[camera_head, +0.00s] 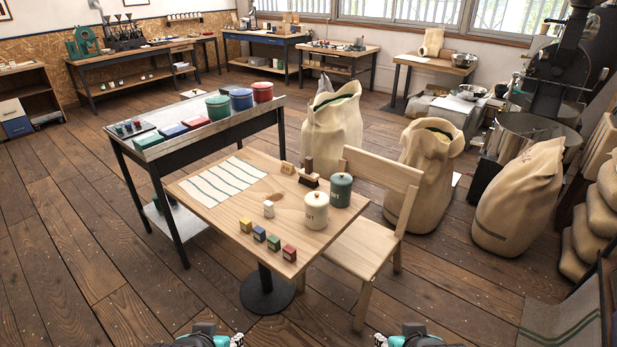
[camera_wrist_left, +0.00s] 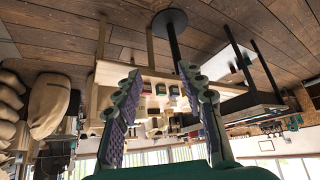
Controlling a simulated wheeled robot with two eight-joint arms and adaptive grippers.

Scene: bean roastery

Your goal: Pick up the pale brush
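A small brush-like thing (camera_head: 309,177) with a pale upright wooden part and a darker base stands on the wooden table (camera_head: 225,217), near its far right edge; I cannot make out its bristles. My left gripper (camera_wrist_left: 160,72) is open and empty in the left wrist view, its two fingers wide apart, with the table and its small items beyond them, upside down. In the head view only parts of my left gripper (camera_head: 208,338) and right gripper (camera_head: 412,338) show at the bottom edge, well short of the table. The right fingers are too cut off to read.
A green canister (camera_head: 341,190) and a cream canister (camera_head: 316,211) stand beside the brush. Several coloured blocks (camera_head: 274,242) line the table's near edge. A wooden chair (camera_head: 372,237) is tucked at the right. Floor in front is clear.

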